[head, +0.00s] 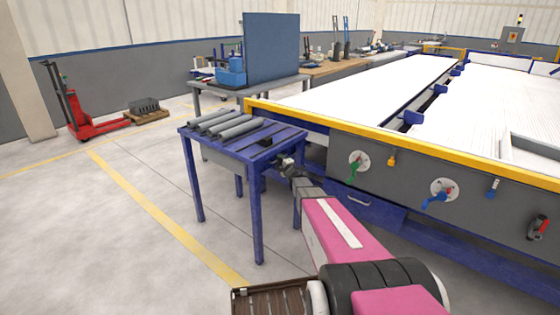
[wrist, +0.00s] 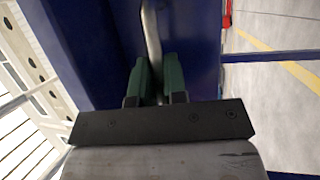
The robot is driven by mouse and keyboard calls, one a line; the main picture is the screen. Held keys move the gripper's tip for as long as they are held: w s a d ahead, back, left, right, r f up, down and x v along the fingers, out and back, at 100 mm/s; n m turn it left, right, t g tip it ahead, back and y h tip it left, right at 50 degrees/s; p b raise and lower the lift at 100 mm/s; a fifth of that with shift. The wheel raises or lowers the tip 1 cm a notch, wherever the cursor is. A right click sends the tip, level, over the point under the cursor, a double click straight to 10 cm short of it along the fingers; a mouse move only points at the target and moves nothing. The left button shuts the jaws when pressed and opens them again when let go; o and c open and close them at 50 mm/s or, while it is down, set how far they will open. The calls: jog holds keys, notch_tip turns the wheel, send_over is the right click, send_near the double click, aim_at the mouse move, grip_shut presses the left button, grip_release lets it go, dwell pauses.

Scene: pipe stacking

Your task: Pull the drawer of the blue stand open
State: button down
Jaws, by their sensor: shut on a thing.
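The blue stand (head: 246,151) is a table-like frame with blue legs, left of centre in the head view. My gripper (wrist: 157,82) has green fingers, and they are shut on a curved metal handle (wrist: 151,32) in the wrist view. A blue surface (wrist: 187,45) lies behind the handle. In the head view my wrist is at the right side of the stand, below its top. The fingers and the held handle cannot be made out there. How far the drawer stands out cannot be told.
Several grey pipes (head: 222,123) lie on the stand. Open floor (head: 110,240) lies to the left.

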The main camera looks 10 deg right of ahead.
jog(key=s+d, duration=1.6)
jog(key=s, duration=0.2)
jog(key=shift+s, duration=0.4)
jog(key=c, duration=1.2)
grip_release()
jog(key=v, duration=1.1)
jog(key=shift+w, duration=0.2)
